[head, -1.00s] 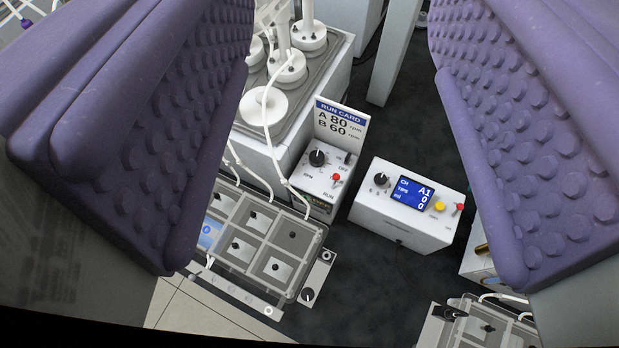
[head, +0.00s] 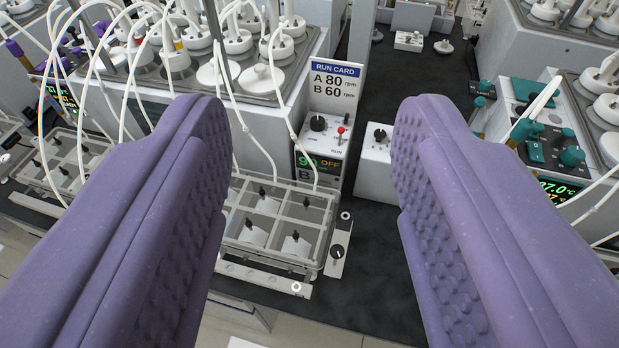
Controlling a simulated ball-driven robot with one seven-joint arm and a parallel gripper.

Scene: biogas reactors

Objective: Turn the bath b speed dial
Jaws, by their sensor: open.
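A white control box (head: 322,150) stands at the middle, with a black round dial (head: 318,123) on its sloped top. A red-tipped toggle (head: 340,130) is right of the dial. Its front display (head: 308,162) reads about 90 and OFF, with a letter B below. A run card (head: 335,86) behind the dial reads A 80 rpm, B 60 rpm. My gripper (head: 308,112) is open and empty, its two purple padded fingers wide apart in the foreground. The dial shows between them, farther off; nothing touches it.
A white box (head: 375,160) is partly hidden by the right finger. White tubes hang at the left from a bath with several reactors (head: 265,85).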

